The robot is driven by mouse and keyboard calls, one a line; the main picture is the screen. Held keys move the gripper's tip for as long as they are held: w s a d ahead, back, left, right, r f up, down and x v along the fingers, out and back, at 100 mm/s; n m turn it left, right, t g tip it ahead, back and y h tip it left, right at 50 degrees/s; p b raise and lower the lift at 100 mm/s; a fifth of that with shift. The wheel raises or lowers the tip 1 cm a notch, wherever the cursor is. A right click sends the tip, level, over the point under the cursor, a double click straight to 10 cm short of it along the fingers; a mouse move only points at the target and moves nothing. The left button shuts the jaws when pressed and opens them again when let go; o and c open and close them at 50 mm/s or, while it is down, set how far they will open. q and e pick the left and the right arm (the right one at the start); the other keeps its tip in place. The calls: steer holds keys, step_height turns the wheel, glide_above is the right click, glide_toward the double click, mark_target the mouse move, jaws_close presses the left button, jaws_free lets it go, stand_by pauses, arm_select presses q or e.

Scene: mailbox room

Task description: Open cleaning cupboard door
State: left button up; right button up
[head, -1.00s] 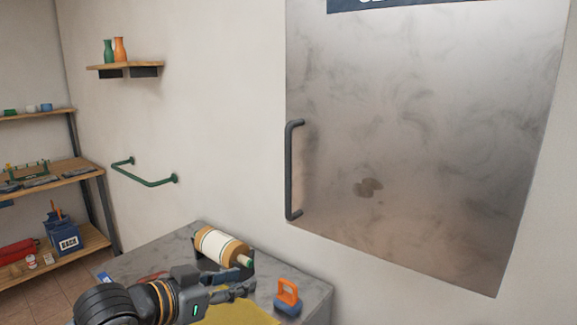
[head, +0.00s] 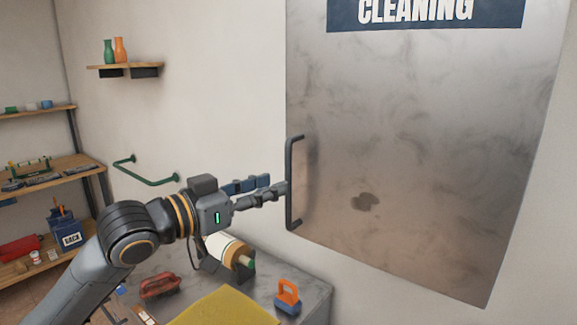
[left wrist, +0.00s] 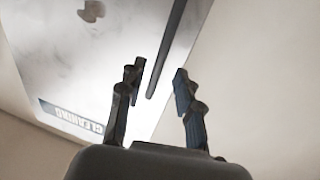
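The cleaning cupboard door (head: 415,130) is a grey metal panel on the wall with a dark "CLEANING" sign (head: 425,12), and it looks closed. Its dark vertical handle (head: 290,185) is on the left edge. My left gripper (head: 277,187) is just left of the handle, fingers pointing at it. In the left wrist view the fingers of my left gripper (left wrist: 157,88) are apart, with the handle bar (left wrist: 170,45) ahead and partly between the tips. I cannot tell whether they touch it. My right gripper is not in view.
Below is a grey counter (head: 312,285) with a paper roll (head: 228,250), an orange-and-blue tool (head: 288,296), a yellow cloth (head: 225,308) and a red item (head: 160,284). A green wall rail (head: 147,174) and wooden shelves (head: 60,170) are to the left.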

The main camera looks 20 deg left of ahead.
arm_select(q)
steer(key=p+x, duration=0.1)
steer(key=x, duration=0.4)
steer(key=shift+w+d+p, duration=0.2)
steer(key=shift+w+p, duration=0.1)
steer(key=shift+p, duration=0.05)
jaws_close()
